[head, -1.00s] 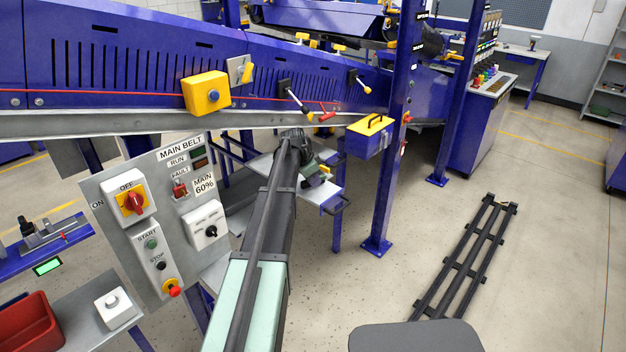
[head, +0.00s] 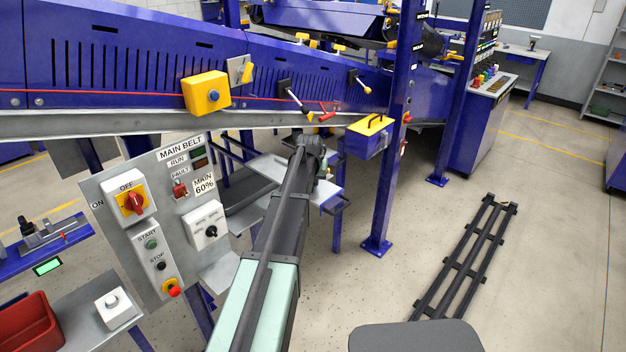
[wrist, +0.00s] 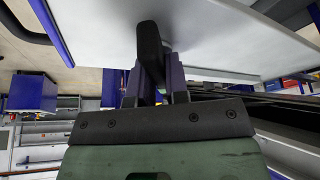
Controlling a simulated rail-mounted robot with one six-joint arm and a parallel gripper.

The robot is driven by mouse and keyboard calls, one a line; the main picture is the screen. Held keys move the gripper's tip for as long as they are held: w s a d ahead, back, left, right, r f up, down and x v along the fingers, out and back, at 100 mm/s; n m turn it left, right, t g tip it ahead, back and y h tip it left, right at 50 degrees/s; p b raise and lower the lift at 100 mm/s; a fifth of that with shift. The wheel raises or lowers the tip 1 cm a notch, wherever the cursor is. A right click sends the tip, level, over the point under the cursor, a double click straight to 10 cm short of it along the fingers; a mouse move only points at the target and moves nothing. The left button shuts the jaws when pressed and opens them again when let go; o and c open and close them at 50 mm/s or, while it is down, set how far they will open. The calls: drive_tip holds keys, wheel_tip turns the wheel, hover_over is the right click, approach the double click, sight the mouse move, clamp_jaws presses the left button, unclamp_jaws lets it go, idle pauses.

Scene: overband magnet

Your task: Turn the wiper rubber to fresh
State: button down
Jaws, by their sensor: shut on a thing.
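In the wrist view a black rounded lever (wrist: 149,48) stands on a short metal stud against a pale grey plate (wrist: 215,35). My gripper (wrist: 155,80) has its two dark fingers on either side of this lever and is shut on it. I cannot tell from any marking whether the lever is the wiper rubber's, nor which position it is in. In the head view my gripper is largely hidden behind my own arm, near a pale shelf (head: 328,190) below the blue conveyor frame (head: 130,60).
The grey MAIN BELT panel (head: 155,225) stands close to the left of my arm. A blue post (head: 385,190) and a blue box with a yellow lid (head: 370,135) are to the right. A black rail (head: 465,255) lies on otherwise open floor.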

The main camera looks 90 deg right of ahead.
drive_tip(key=n+t, duration=0.2)
drive_tip(key=n, duration=0.3)
drive_tip(key=shift+n, duration=0.3)
drive_tip(key=n+t, duration=0.1)
drive_tip(key=n, duration=0.2)
drive_tip(key=n+t+y, duration=0.1)
drive_tip(key=n, duration=0.1)
drive_tip(key=shift+n, duration=0.4)
drive_tip(key=shift+a, duration=0.1)
drive_tip(key=c, duration=1.1)
unclamp_jaws()
drive_tip(key=p+v, duration=1)
drive_tip(key=shift+s+r, duration=0.2)
drive_tip(key=shift+r, duration=0.15)
